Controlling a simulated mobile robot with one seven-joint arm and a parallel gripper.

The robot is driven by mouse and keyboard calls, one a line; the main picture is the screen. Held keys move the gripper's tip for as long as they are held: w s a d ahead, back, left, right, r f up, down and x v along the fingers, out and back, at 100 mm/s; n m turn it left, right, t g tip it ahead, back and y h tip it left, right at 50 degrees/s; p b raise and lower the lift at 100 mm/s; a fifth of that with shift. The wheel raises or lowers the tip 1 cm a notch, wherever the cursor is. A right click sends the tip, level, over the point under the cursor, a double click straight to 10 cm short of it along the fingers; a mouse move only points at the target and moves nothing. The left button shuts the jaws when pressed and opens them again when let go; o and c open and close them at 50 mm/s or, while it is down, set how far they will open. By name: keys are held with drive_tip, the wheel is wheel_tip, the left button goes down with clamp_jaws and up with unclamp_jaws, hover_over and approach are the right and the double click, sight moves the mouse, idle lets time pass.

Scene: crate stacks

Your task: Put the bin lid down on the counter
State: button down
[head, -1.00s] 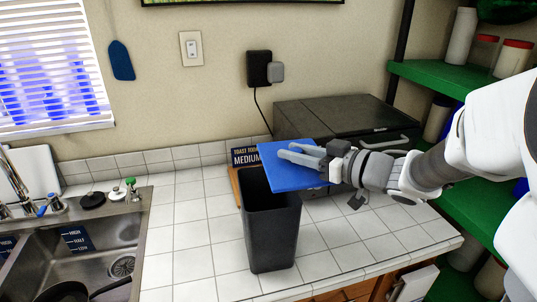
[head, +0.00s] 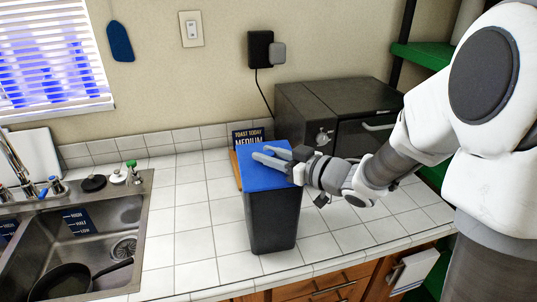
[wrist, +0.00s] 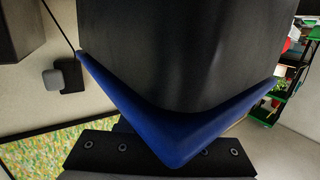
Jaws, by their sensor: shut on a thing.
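The blue bin lid (head: 258,176) is at the top of the tall black bin (head: 273,222), which stands upright on the white tiled counter (head: 195,217). The lid covers the bin's mouth in the head view; I cannot tell whether it rests fully on the rim. My gripper (head: 272,156) reaches in from the right and is shut on the lid. In the wrist view the lid's blue corner (wrist: 170,130) fills the middle, with the bin's dark wall (wrist: 170,45) right against it.
A dark toaster oven (head: 340,105) stands behind and to the right. A sign (head: 248,137) leans behind the bin. A sink (head: 75,235) with a pan (head: 65,283) is at left. The counter between sink and bin is clear.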

drive_tip(key=shift+f, duration=0.15)
drive_tip(key=c, duration=0.6)
unclamp_jaws()
